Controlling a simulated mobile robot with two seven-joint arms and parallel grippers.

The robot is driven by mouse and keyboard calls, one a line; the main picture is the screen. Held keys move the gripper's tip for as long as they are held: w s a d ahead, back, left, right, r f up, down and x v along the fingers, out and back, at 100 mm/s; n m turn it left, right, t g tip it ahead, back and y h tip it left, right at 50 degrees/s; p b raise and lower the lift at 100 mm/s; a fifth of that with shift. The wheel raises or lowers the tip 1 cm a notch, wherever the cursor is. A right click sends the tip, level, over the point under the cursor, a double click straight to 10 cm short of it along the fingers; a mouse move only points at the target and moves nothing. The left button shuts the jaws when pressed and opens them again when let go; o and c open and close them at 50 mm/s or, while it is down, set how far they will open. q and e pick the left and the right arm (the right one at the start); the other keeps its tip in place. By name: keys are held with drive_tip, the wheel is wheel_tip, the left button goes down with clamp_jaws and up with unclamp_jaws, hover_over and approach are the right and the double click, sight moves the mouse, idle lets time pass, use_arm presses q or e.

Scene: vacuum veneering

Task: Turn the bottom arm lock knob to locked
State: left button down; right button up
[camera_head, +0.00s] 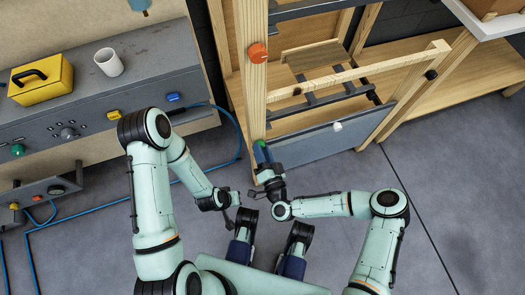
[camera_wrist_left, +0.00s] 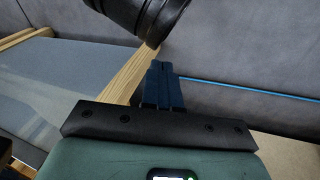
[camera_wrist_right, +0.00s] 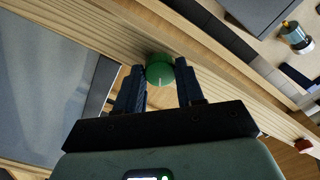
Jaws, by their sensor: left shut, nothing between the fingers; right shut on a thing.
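A green knob (camera_wrist_right: 160,70) sits on a pale wooden post, with a pale mark on its face. My right gripper (camera_wrist_right: 161,78) is closed around it, one dark blue finger on each side. In the head view my right gripper (camera_head: 262,153) is at the lower end of the wooden post (camera_head: 252,100), and the knob is mostly hidden by the fingers. An orange-red knob (camera_head: 257,53) is higher on the same post. My left gripper is shut and empty in the left wrist view (camera_wrist_left: 162,75), its fingers pressed together, away from the knob.
A grey panel (camera_head: 315,147) with a white knob (camera_head: 337,126) spans beside the post. At left, a grey bench (camera_head: 150,60) bears a yellow case (camera_head: 40,78) and a white mug (camera_head: 109,62). A blue hose (camera_head: 100,204) runs along the floor. Floor at right is clear.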

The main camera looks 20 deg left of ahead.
use_arm(q)
drive_tip(key=shift+w+a+f+b, duration=0.5)
drive_tip(key=shift+w+f+b, duration=0.05)
drive_tip(key=shift+w+f, duration=0.15)
use_arm(e)
drive_tip(key=m, duration=0.5)
drive_tip(key=shift+m, duration=0.4)
use_arm(q)
drive_tip(key=shift+s, duration=0.15)
use_arm(e)
drive_tip(key=o, duration=1)
drive_tip(key=shift+o, duration=0.2)
use_arm(q)
drive_tip(key=shift+s+d+r+p, duration=0.4)
drive_tip(key=shift+s+r+p, duration=0.1)
drive_tip(key=shift+s+r, duration=0.1)
drive_tip(key=shift+s+d+r+p, duration=0.4)
drive_tip(key=shift+s+r+p, duration=0.1)
drive_tip(key=shift+s+r, duration=0.1)
use_arm(e)
drive_tip(key=v, duration=1.3)
drive_tip(key=shift+s, duration=0.2)
use_arm(q)
drive_tip(key=shift+f, duration=0.1)
use_arm(e)
drive_tip(key=shift+d, duration=0.15)
